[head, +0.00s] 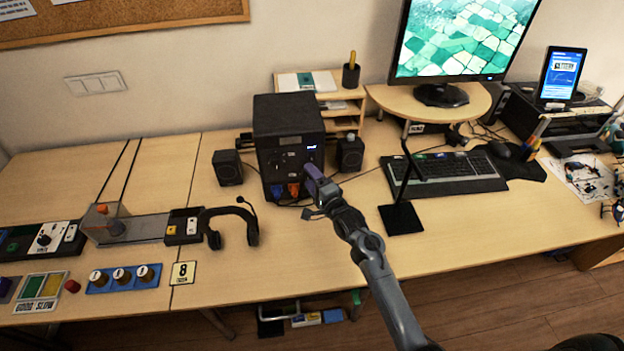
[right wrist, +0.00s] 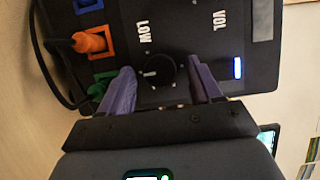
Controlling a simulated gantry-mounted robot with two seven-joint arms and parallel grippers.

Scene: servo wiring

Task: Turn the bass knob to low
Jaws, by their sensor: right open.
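The bass unit is a black box (head: 287,118) standing against the wall in the middle of the table in the head view. Its front panel (right wrist: 205,45) fills the top of the right wrist view, with the words LOW and VOL printed sideways. A round black knob (right wrist: 165,66) with a short white pointer sits on the panel below LOW in that view. My right gripper (head: 311,177) is at the panel in the head view. Its purple fingers (right wrist: 161,72) are open, one on each side of the knob. Contact with the knob cannot be told. My left gripper is not in view.
Small speakers stand left (head: 228,167) and right (head: 350,154) of the box. An orange plug (right wrist: 90,41) with a black cable is in the panel's socket row. A headset (head: 232,222), a black stand (head: 401,217) and a keyboard (head: 447,173) lie nearby.

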